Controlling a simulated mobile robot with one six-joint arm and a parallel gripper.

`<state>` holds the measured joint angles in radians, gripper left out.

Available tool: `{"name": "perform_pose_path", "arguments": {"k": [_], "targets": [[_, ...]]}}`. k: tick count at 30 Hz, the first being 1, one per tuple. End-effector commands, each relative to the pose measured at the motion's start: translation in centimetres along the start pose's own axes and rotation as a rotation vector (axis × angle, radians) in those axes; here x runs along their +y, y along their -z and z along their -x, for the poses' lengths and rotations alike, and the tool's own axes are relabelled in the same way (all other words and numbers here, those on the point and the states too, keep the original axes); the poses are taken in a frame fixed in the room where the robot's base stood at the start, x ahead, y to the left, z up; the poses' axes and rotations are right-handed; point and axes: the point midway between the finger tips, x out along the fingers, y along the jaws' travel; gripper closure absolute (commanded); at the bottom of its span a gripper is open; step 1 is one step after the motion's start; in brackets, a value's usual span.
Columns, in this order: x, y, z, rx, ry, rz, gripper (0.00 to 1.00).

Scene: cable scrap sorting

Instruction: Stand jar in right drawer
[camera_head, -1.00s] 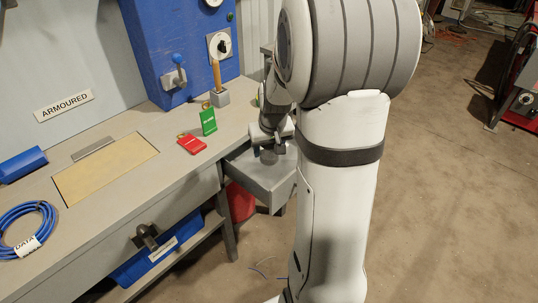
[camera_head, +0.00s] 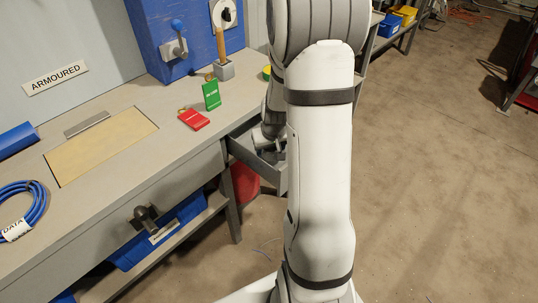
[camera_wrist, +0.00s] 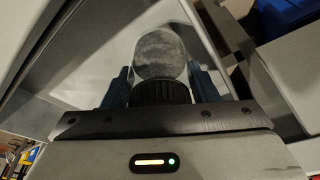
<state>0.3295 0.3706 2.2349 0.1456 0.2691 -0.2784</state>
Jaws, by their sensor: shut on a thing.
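In the wrist view, a jar (camera_wrist: 160,52) with a round, mottled grey end sits between the two dark blue fingers of my gripper (camera_wrist: 162,78). My gripper is shut on it. Pale drawer walls surround the jar in that view; I cannot tell whether its base touches the drawer floor. In the head view, the right drawer (camera_head: 281,179) is pulled out at the bench's right end. My gripper is at this drawer, mostly hidden behind my arm, and the jar cannot be made out there.
A red tag (camera_head: 194,119), a green tag (camera_head: 211,95) and a grey block with a wooden handle (camera_head: 223,70) stand or lie on the bench (camera_head: 150,155) near the drawer. A closed drawer with a dark handle (camera_head: 146,218) is left. Floor is free at right.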

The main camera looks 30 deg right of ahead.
Motion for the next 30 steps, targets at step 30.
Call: {"name": "perform_pose_path", "arguments": {"k": [30], "targets": [[0.2,-0.4,-0.4,0.003,-0.001,-0.001,0.37]]}}
